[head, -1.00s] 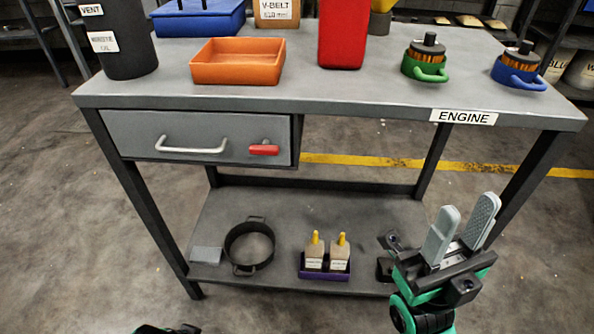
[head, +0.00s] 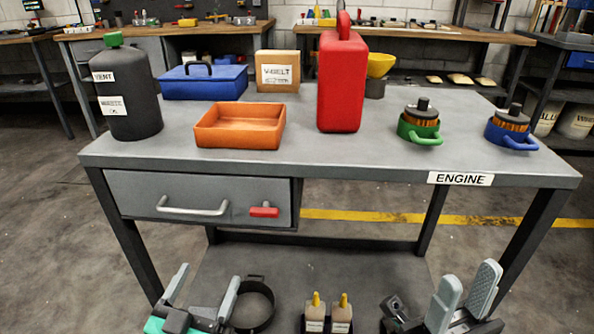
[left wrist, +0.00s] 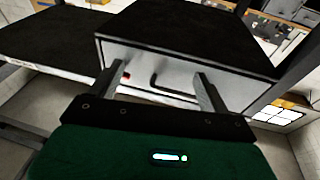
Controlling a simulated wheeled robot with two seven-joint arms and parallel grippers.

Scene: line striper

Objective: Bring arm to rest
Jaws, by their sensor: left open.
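My left gripper (head: 203,297) is at the bottom left of the head view, in front of the workbench (head: 320,170) and below its drawer. It is open, with nothing between its fingers. In the left wrist view the open fingers (left wrist: 160,85) point towards the drawer front (left wrist: 180,75) and its handle, apart from them. My right gripper (head: 463,295) is at the bottom right of the head view, in front of the bench's right part. Its two fingers stand upright and apart, with nothing seen between them.
On the bench stand a black bottle (head: 127,95), orange tray (head: 240,128), blue box (head: 203,82), red can (head: 342,80), and green and blue filter wrenches (head: 420,130). The drawer (head: 200,198) looks shut. A black ring (head: 255,303) and two small bottles (head: 328,312) sit on the lower shelf.

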